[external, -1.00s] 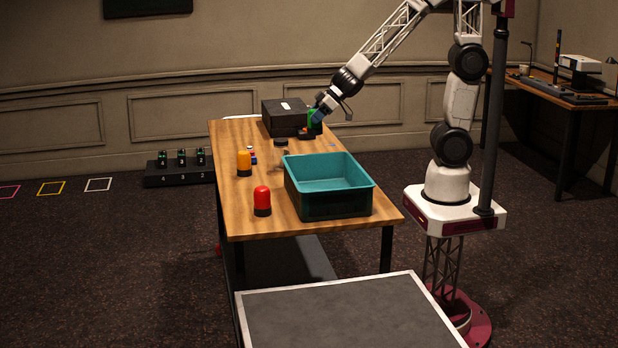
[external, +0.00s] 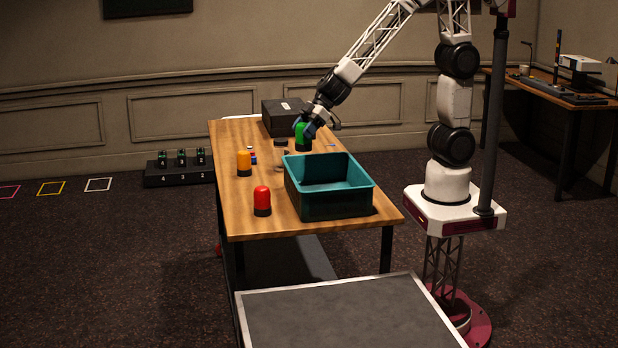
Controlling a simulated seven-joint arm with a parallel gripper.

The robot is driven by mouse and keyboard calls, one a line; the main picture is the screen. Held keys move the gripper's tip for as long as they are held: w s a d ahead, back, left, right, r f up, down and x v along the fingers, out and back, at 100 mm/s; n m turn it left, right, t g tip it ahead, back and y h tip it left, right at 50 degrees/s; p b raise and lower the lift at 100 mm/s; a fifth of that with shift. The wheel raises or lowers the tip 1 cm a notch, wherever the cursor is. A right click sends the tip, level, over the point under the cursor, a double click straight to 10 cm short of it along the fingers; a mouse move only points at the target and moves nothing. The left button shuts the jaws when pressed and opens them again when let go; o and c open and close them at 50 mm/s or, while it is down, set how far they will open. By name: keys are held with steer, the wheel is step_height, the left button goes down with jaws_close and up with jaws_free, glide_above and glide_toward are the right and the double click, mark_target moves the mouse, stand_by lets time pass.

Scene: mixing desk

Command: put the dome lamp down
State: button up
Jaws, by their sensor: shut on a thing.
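A green dome lamp (external: 302,136) with a dark base is held in my gripper (external: 310,128) near the far edge of the teal bin, over the wooden table. My gripper is shut on it. I cannot tell exactly how high the lamp is above the table. An orange dome lamp (external: 244,163) stands upright on the table's left side. A red dome lamp (external: 262,201) stands upright nearer the front, left of the bin.
The teal bin (external: 335,204) stands on the table (external: 285,222) at the right and looks empty. A black box (external: 281,108) sits at the table's back. Small discs and parts (external: 281,142) lie mid-table.

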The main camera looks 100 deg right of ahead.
steer(key=s+a+n+g+y, duration=0.2)
steer(key=a+n+g+y, duration=0.3)
steer(key=a, duration=2.6)
steer(key=s+a+f+n+g, duration=0.1)
steer(key=s+a+n, duration=0.1)
steer(key=s+a, duration=0.5)
steer(key=s+a+n, duration=0.3)
steer(key=s+a, duration=0.1)
steer(key=a, duration=0.8)
steer(key=s+a+f+n+g, duration=0.1)
steer(key=s+a+n, duration=0.1)
steer(key=s+a, duration=0.5)
step_height(320, 180, down, 24)
steer(key=w+a, duration=0.1)
steer(key=a, duration=0.1)
steer(key=shift+w+r+y, duration=0.15)
steer(key=shift+w+y, duration=0.2)
steer(key=shift+y, duration=0.05)
steer(key=w+a+f, duration=0.1)
steer(key=w+a, duration=0.7)
steer(key=a, duration=0.4)
steer(key=shift+w+a+f, duration=0.15)
steer(key=shift+a+f, duration=0.05)
steer(key=shift+a, duration=0.05)
steer(key=shift+a, duration=0.1)
